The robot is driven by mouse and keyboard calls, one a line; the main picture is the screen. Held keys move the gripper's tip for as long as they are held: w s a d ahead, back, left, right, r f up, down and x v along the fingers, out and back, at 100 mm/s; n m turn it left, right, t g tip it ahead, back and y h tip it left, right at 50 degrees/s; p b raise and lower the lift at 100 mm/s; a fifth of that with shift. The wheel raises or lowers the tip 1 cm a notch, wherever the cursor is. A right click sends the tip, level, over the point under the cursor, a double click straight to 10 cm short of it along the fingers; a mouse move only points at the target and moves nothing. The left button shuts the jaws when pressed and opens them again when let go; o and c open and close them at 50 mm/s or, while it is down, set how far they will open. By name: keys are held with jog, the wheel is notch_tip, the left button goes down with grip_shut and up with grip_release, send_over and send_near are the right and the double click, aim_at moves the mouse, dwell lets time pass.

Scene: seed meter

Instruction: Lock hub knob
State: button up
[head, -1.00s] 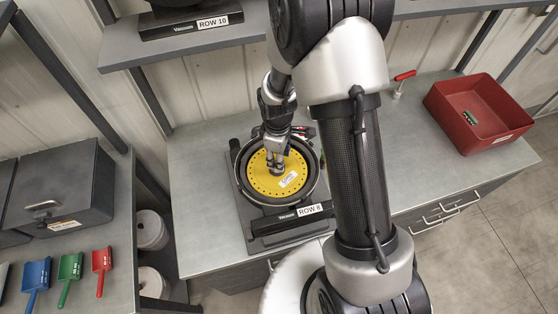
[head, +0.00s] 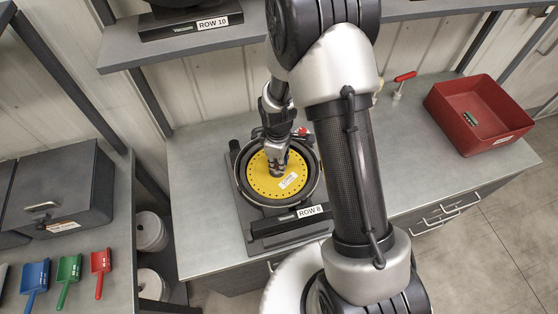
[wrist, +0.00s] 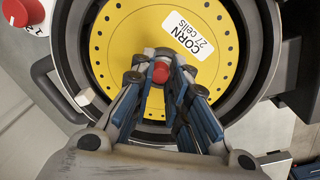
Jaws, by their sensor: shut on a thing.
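The yellow seed disc (head: 262,184), labelled "CORN 27 cells" in the wrist view, lies flat in the round black meter housing (head: 243,198) marked ROW 8. It also shows in the wrist view (wrist: 120,45). The hub knob (wrist: 160,72) at the disc's centre shows a red top between my fingertips. My gripper (wrist: 162,66) is shut on the knob, with one finger on each side of it. In the head view my gripper (head: 277,166) comes down over the disc's centre and hides the knob.
A red bin (head: 460,135) stands at the right of the bench (head: 400,140). A red-handled tool (head: 404,77) stands near it. A red dial (wrist: 22,12) is at the wrist view's upper left. A shelf with the ROW 10 unit (head: 190,24) hangs above.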

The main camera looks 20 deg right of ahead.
grip_shut()
jog(key=shift+m, duration=0.3)
jog(key=m+b, duration=0.1)
jog(key=m, duration=0.1)
jog(key=shift+m+b, duration=0.35)
jog(key=shift+m, duration=0.05)
jog(key=m+b, duration=0.2)
jog(key=m, duration=0.3)
jog(key=m+b, duration=0.1)
jog(key=m, duration=0.4)
jog(key=shift+g, duration=0.3)
jog(key=shift+w+m+b, duration=0.1)
jog(key=shift+m+b, duration=0.5)
jog(key=shift+m, duration=1.6)
